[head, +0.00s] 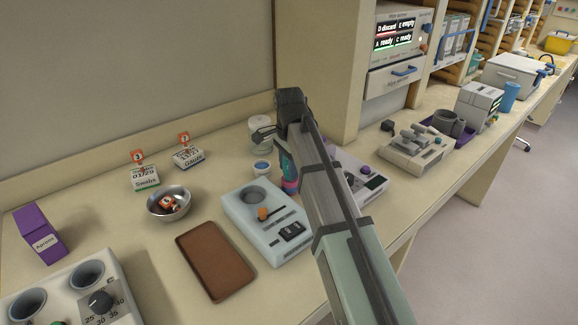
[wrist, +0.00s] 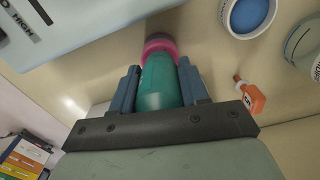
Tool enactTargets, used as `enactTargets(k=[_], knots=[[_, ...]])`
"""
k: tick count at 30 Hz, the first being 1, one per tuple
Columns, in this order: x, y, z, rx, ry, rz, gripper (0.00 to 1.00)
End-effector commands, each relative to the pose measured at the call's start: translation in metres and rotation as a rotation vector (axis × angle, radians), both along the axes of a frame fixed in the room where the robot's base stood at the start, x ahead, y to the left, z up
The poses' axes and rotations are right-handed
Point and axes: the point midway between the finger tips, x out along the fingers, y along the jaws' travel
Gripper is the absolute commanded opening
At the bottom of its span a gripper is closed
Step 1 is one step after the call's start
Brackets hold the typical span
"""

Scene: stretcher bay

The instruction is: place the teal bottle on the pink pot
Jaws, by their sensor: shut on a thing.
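My gripper (wrist: 159,65) is shut on the teal bottle (wrist: 160,85), with one finger on each side of it. In the head view the teal bottle (head: 287,165) shows only as a small strip beside my arm, which hides most of it. The pink pot (wrist: 160,47) is straight beyond the bottle's far end in the wrist view. The pot also shows in the head view (head: 290,186), just below the bottle. The bottle is in line with the pot and looks close to or touching it; I cannot tell whether its weight rests there.
A white cup with blue contents (head: 262,168) stands close left of the pot, with a white jar (head: 260,138) behind. A pale device (head: 265,222) is in front. A metal bowl (head: 168,203) and brown tray (head: 215,261) lie left. Another device (head: 362,178) is right of my arm.

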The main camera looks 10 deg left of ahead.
Motion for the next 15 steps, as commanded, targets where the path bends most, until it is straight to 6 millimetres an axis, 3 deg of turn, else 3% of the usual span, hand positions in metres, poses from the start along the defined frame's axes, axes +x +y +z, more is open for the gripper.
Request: enactTargets(k=[8,9,15], knots=[[0.0,0.0,-0.0034,-0.001,0.001,0.0,0.13],[0.0001,0.0001,-0.003,0.0,0.0,0.0,0.48],[0.0001,0.0001,-0.0027,0.0,0.0,0.0,0.67]])
